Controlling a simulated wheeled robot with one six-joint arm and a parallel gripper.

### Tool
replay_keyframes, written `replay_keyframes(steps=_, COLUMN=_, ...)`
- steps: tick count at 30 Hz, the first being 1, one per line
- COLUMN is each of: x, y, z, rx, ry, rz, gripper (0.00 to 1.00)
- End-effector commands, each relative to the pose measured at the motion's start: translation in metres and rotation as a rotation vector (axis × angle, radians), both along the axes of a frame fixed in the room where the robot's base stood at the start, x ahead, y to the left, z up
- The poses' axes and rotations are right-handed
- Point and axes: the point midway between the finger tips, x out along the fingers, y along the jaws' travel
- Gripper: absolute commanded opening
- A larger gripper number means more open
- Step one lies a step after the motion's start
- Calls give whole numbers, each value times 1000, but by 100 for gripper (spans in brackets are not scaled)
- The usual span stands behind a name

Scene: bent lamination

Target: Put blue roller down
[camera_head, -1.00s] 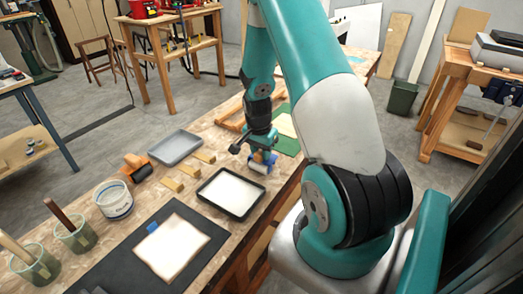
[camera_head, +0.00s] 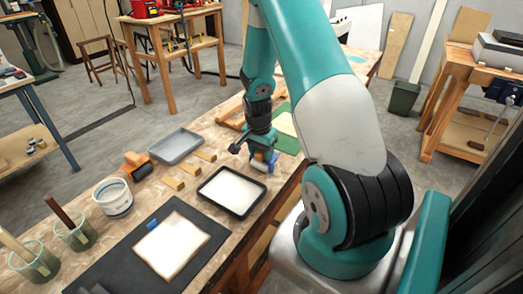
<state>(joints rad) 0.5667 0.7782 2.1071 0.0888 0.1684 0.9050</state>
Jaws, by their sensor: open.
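The blue roller (camera_head: 259,166) has a blue part and a pale cylinder, and sits at the far right end of the black tray with the white sheet, beside the tray's rim (camera_head: 207,197). My gripper (camera_head: 262,154) is right above the roller, pointing down. Its jaws are open around or just over the roller; the fingertips are too small to tell whether they touch it. The roller appears to rest on the bench, partly hidden by my gripper.
A white tub (camera_head: 114,197) and cups with brushes are nearer. A dark mat (camera_head: 117,255) holds a pale sheet. A green mat (camera_head: 288,144) lies behind my gripper.

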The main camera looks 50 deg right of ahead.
Motion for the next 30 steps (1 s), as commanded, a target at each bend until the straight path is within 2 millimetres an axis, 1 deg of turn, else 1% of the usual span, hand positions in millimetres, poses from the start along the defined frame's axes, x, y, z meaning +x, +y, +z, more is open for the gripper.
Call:
replay_keyframes(steps=1, x=-10, y=2, z=-8, rx=13, ry=29, rz=-6, gripper=57)
replay_keyframes(steps=2, x=-10, y=2, z=-7, rx=13, ry=29, rz=-6, gripper=57)
replay_keyframes(steps=8, x=-8, y=3, z=16, rx=8, ry=23, rz=-5, gripper=57)
replay_keyframes(steps=15, x=-6, y=9, z=72, rx=4, ry=14, rz=-3, gripper=57)
replay_keyframes(steps=18, x=-6, y=11, z=94, rx=3, ry=13, rz=-3, gripper=57)
replay_keyframes(steps=21, x=-7, y=13, z=110, rx=5, ry=15, rz=-4, gripper=57)
replay_keyframes(steps=25, x=-7, y=14, z=123, rx=5, ry=15, rz=-4, gripper=57)
replay_keyframes(steps=30, x=-6, y=17, z=129, rx=7, ry=16, rz=4, gripper=57)
